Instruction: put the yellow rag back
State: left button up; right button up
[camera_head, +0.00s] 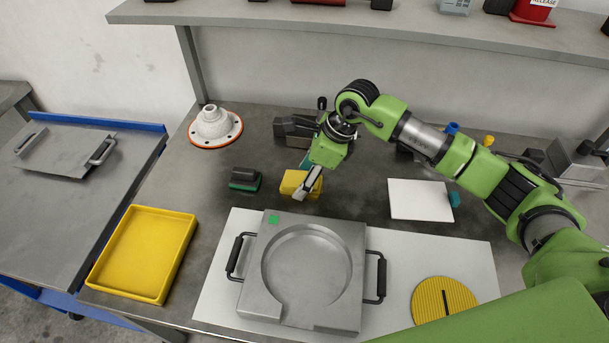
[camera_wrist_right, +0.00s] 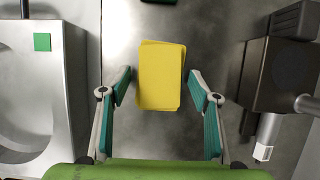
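The yellow rag (camera_head: 289,183) lies as a folded block on the grey workbench, just behind the metal mould plate. The right wrist view shows the rag (camera_wrist_right: 160,75) as a yellow rectangle. My right gripper (camera_head: 304,180) reaches down at the rag from the right and partly covers it. In the right wrist view, the gripper's two teal-padded fingers (camera_wrist_right: 158,84) are spread apart, one on each side of the rag's near end, with gaps between pads and rag. My left gripper is not in view.
The mould plate (camera_head: 344,245) with black handles lies on a white sheet. A green-and-dark block (camera_head: 244,178) sits left of the rag. A dark clamp device (camera_wrist_right: 285,75) stands close on the right in the wrist view. A yellow tray (camera_head: 106,277) is at the front left.

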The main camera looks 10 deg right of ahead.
jog(key=shift+r, duration=0.1)
jog(key=shift+r+p, duration=0.25)
jog(key=shift+p, duration=0.1)
jog(key=b+v, duration=0.3)
jog(key=v, duration=0.8)
jog(key=shift+d+r, duration=0.3)
jog(key=shift+s+f, duration=0.1)
jog(key=shift+s, duration=0.05)
